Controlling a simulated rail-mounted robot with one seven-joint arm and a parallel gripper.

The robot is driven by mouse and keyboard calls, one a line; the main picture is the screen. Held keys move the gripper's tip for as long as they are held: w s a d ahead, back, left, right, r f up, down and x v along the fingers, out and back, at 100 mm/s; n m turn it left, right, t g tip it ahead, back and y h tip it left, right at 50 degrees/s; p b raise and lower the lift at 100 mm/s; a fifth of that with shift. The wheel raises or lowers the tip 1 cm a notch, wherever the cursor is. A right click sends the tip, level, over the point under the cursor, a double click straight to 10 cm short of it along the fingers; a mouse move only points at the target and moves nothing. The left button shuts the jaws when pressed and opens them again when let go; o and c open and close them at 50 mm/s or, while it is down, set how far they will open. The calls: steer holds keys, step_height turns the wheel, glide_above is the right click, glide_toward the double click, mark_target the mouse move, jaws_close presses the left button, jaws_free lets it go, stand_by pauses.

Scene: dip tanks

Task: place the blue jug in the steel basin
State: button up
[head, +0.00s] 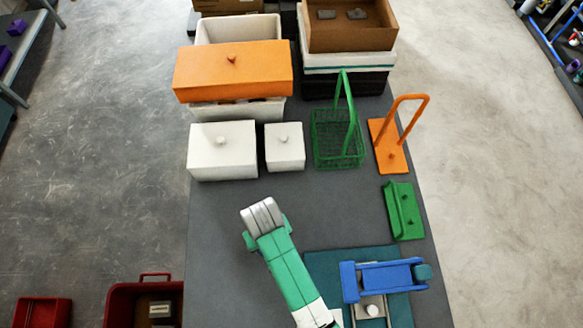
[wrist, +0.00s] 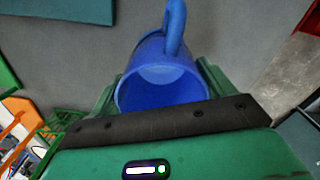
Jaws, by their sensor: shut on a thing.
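The blue jug (wrist: 160,88) is in the wrist view, between the two green fingers of my gripper (wrist: 160,98). My gripper is shut on it. Its round rim faces the camera and its handle points to the top of the picture. In the head view my gripper (head: 265,222) is over the grey table, in front of the white boxes; the wrist hides its fingertips, and the jug cannot be made out there. I cannot make out a steel basin in either view.
White lidded boxes (head: 222,150), a green wire basket (head: 338,140) and an orange handled plate (head: 388,147) stand beyond my gripper. An orange lid (head: 232,75) lies over white bins. A green handled block (head: 403,210) and a blue fixture (head: 385,276) are at right. Red bins (head: 130,300) stand lower left.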

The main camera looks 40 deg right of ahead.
steer(key=s+d+f+p, duration=0.1)
steer(key=s+d+f, duration=0.2)
steer(key=d, duration=0.3)
steer(key=shift+s+f, duration=0.2)
steer(key=shift+f, duration=0.35)
steer(key=shift+f, duration=0.2)
steer(key=o, duration=1.6)
steer(key=shift+c, duration=0.2)
steer(key=shift+r, duration=0.1)
step_height(320, 180, up, 12)
